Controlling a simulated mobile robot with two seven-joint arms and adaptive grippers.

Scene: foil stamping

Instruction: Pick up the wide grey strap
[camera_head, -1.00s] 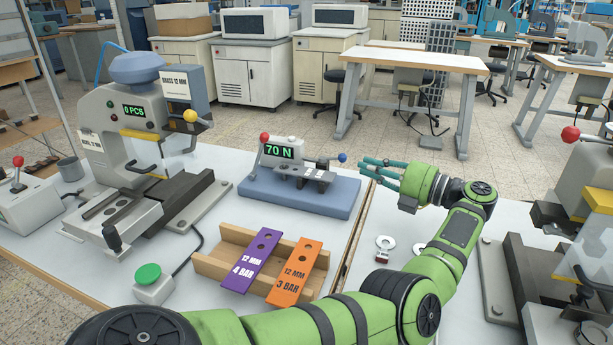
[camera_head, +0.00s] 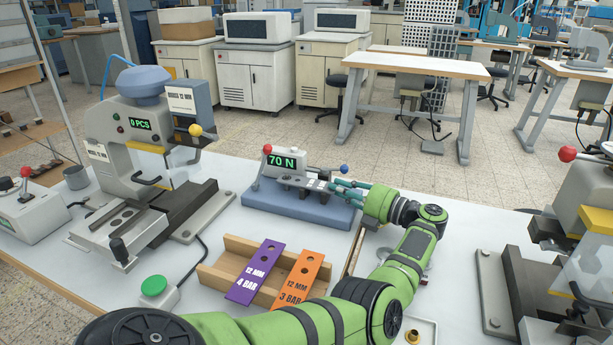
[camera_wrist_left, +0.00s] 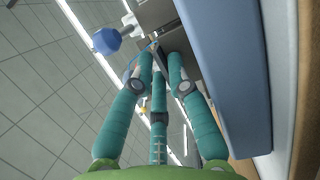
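A flat grey piece (camera_head: 316,185), which looks like the wide grey strap, lies across the top of the 70 N tester (camera_head: 288,178) and points to the right. My left gripper (camera_head: 334,187) is at the right end of this piece, its teal fingers reaching in from the right. In the left wrist view the fingertips (camera_wrist_left: 160,52) stand apart in front of dark grey metal of the tester. I cannot tell whether they touch the strap; its end is partly hidden by the fingers. My right gripper is in neither view.
The tester's blue base (camera_head: 300,207) lies just below my fingers, and its blue knob (camera_wrist_left: 107,40) is close by. A wooden holder (camera_head: 222,277) carries a purple strip (camera_head: 255,271) and an orange strip (camera_head: 301,279). The stamping press (camera_head: 140,140) stands left.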

